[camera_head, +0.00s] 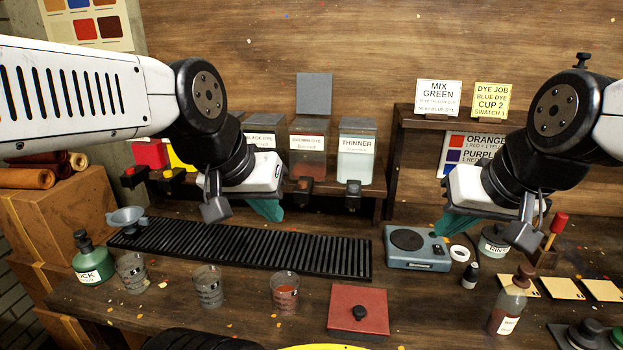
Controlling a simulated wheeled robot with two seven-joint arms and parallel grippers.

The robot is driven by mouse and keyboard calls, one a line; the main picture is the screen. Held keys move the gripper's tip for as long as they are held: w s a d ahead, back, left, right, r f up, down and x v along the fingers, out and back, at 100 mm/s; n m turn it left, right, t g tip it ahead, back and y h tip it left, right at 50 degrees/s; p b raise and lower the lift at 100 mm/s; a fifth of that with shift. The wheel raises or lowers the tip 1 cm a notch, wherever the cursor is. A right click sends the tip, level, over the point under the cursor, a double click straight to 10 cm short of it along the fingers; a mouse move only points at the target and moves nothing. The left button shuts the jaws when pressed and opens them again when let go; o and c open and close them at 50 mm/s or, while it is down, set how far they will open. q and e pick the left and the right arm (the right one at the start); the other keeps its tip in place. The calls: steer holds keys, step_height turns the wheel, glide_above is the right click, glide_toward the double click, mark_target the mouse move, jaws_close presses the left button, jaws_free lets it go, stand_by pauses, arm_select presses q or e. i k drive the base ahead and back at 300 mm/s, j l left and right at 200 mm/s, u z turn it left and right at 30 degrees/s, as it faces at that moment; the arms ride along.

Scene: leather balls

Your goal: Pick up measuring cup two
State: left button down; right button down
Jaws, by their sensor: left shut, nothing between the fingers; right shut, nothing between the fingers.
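Three clear measuring cups stand upright along the front of the bench: a left cup (131,273), a middle cup (207,287) and a right cup (285,293) holding reddish-brown liquid. Their numbers are too small to read, so I cannot tell which is cup two. My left gripper (265,210) is shut and empty, above the slatted rack and behind the cups. My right gripper (459,226) is shut and empty, above the bench near the blue scale, well to the right of the cups.
A black slatted rack (250,246) lies behind the cups. A red lidded box (358,311) is right of them, a green bottle (91,260) left. The blue scale (416,250) and an amber-topped bottle (511,300) stand further right. Dye dispensers (308,140) line the back.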

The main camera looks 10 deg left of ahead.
mark_target(286, 286)
steer(key=k, duration=0.5)
steer(key=k+u, duration=0.15)
steer(key=u, duration=1.45)
steer(key=k+l+u, duration=0.2)
steer(key=l, duration=0.3)
steer(key=k+l+u, duration=0.25)
steer(key=l, duration=0.2)
steer(key=k+l+u, duration=0.2)
steer(key=l, duration=0.25)
steer(key=k+l, duration=0.35)
steer(key=l, duration=0.2)
